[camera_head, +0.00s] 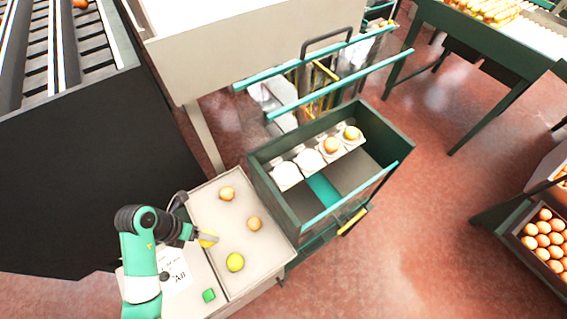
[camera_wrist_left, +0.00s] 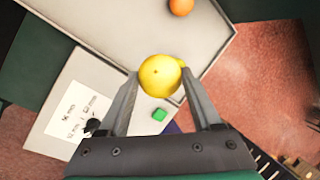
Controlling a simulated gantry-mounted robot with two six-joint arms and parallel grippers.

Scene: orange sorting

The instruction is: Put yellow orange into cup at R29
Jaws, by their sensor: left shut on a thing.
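My left gripper (camera_head: 211,237) is shut on a yellow orange (camera_head: 207,241) at the left part of the pale tray. In the left wrist view the held yellow orange (camera_wrist_left: 159,74) sits between the two fingertips. Another yellow orange (camera_head: 235,262) lies on the tray just right of the gripper, and a sliver of yellow shows behind the held one in the wrist view. White cups (camera_head: 309,161) stand in a row inside the dark green bin. The two nearer cups look empty; the two farther ones hold an orange fruit (camera_head: 331,145) and a yellow one (camera_head: 351,132). No R29 label is readable.
Two orange-coloured fruits (camera_head: 227,193) lie on the pale tray (camera_head: 208,215). A green block (camera_head: 209,295) and a printed sheet (camera_head: 174,270) are beside it. The dark green bin (camera_head: 262,180) has raised walls. A teal rail (camera_head: 340,85) runs behind it.

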